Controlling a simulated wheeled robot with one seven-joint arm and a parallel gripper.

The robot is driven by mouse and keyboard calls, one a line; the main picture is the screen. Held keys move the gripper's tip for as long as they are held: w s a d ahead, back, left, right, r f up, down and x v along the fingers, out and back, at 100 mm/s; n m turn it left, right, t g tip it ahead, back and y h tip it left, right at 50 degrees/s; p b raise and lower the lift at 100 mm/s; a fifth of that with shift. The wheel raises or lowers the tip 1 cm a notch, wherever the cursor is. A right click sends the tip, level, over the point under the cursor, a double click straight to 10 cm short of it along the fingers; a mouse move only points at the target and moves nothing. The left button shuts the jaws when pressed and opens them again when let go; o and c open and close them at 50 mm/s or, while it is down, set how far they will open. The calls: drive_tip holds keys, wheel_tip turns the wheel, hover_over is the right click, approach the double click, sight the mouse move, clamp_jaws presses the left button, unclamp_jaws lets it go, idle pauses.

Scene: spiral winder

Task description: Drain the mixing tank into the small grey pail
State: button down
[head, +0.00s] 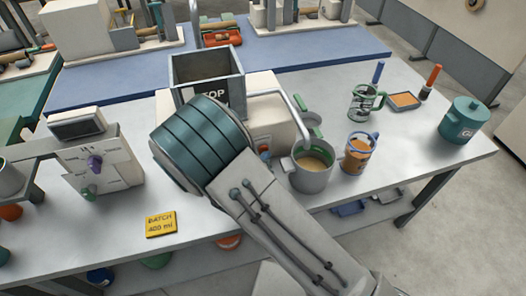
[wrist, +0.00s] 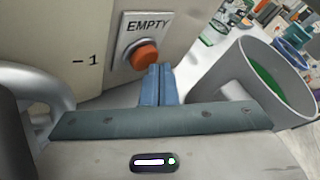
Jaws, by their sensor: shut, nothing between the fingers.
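The mixing tank, a cream machine (head: 272,122) with a grey open hopper marked "TOP" (head: 205,70), stands mid-table, partly hidden by my arm. A curved pipe comes down from it over a small grey pail (head: 311,180) holding tan liquid. In the wrist view, an orange button (wrist: 146,57) under the label "EMPTY" is on the cream wall. My gripper (wrist: 160,68) is shut and empty, its blue fingertips at the button's lower right edge; I cannot tell whether they touch it. My arm hides the gripper in the head view.
In the head view, a blue-rimmed mug (head: 360,155), a green-handled glass jug (head: 363,103) and a teal lidded pot (head: 463,120) stand right. A yellow batch card (head: 161,224) lies at the front.

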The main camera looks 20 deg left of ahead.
drive_tip(key=shift+w+a+r, duration=0.1)
drive_tip(key=shift+w+r, duration=0.15)
drive_tip(key=shift+w, duration=0.1)
drive_tip(key=shift+f, duration=0.3)
drive_tip(key=shift+s, duration=0.2)
drive_tip(key=shift+s+d+f+b, duration=0.1)
drive_tip(key=shift+s+d, duration=0.3)
drive_tip(key=shift+s, duration=0.3)
drive_tip(key=shift+s+d+f+b, duration=0.1)
drive_tip(key=shift+s+d, duration=0.35)
drive_tip(key=shift+s, duration=0.3)
drive_tip(key=shift+s+d+f+b, duration=0.1)
drive_tip(key=shift+s+d, duration=0.3)
drive_tip(key=shift+s, duration=0.3)
drive_tip(key=shift+f+b, duration=0.1)
drive_tip(key=shift+b, duration=0.3)
idle(0.9)
